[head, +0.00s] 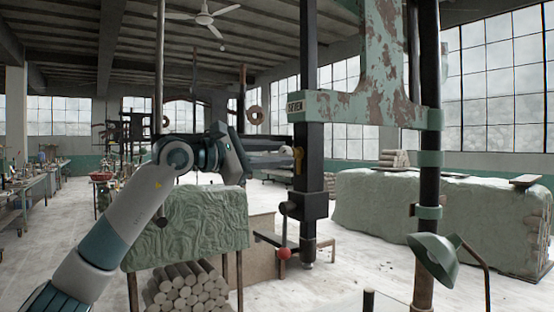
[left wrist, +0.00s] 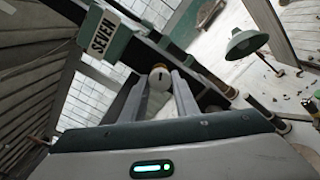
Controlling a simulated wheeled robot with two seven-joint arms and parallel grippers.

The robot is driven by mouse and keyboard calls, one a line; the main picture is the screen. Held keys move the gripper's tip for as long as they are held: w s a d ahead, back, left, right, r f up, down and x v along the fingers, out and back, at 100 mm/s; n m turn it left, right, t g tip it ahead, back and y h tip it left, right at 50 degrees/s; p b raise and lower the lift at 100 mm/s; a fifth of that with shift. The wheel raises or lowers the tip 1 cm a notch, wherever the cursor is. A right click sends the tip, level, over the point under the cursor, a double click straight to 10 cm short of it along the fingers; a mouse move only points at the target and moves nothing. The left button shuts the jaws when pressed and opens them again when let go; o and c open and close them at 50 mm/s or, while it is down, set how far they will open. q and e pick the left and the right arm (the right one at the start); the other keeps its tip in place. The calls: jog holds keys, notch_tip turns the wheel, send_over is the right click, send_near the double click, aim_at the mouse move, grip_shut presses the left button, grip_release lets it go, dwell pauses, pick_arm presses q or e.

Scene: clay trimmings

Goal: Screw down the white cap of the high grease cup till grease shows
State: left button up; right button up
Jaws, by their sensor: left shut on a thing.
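My left gripper (head: 285,152) reaches in from the left to the upright black column (head: 311,150), its fingers level. It is shut on the white cap (head: 287,150), which shows small at the fingertips, with a brass-coloured part (head: 298,160) beside it on the column. In the left wrist view the round white cap (left wrist: 159,77) with a dark mark sits between the two fingertips of my left gripper (left wrist: 160,84). The grease cup's body is mostly hidden behind the cap and fingers. I cannot make out any grease. My right gripper is not in view.
A red-knobbed lever (head: 284,253) sticks out lower down. A green lamp (head: 433,257) is at right. A covered clay block (head: 190,222) stands below my arm.

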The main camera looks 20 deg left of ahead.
pick_arm(q)
jog(key=shift+m, duration=0.9)
jog(key=m, duration=0.3)
jog(key=shift+m+b, duration=0.4)
jog(key=m, duration=0.3)
jog(key=shift+m, duration=0.9)
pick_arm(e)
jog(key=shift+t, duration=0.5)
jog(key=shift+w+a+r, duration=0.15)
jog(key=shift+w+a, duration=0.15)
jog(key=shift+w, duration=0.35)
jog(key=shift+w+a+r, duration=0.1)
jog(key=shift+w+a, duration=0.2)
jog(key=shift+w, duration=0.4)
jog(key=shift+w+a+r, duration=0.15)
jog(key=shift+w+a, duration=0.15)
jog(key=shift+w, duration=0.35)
pick_arm(q)
jog(key=shift+f, duration=0.1)
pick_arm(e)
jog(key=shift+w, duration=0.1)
pick_arm(q)
jog(key=o, duration=1.1)
jog(key=shift+c, duration=0.2)
jog(key=shift+s, duration=0.1)
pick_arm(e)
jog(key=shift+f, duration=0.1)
